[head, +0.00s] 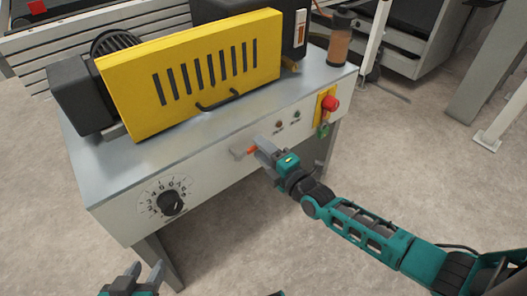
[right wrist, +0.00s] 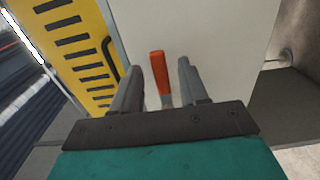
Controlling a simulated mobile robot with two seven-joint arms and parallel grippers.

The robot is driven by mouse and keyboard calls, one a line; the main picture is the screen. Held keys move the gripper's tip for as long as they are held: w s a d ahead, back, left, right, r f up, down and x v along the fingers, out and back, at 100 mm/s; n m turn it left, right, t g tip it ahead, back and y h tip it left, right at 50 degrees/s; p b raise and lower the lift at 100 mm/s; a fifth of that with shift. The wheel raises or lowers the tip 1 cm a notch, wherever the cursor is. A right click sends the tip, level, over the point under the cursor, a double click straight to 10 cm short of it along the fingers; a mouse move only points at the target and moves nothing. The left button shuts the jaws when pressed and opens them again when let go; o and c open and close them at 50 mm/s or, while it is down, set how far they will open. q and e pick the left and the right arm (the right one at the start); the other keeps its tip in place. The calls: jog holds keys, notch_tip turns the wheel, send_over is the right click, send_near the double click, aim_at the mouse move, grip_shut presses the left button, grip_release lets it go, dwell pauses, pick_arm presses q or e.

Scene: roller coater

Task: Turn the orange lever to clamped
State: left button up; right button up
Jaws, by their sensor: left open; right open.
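The orange lever (head: 251,150) sticks out from the machine's light front panel, and its tip shows just left of my right gripper (head: 264,153) in the head view. In the right wrist view the orange lever (right wrist: 159,74) stands between the two open fingers of my right gripper (right wrist: 154,80), with a gap to the right finger; whether it touches either finger I cannot tell. The lever's base is partly hidden by the gripper. My left gripper (head: 141,273) is open and empty at the bottom left of the head view, away from the panel.
On the panel are a black dial (head: 171,202) to the left and a red stop button (head: 330,103) on yellow to the right. A yellow slotted guard (head: 195,75) with a black handle stands above. The floor (head: 330,240) in front is clear.

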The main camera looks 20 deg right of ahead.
grip_shut()
dwell(0.6)
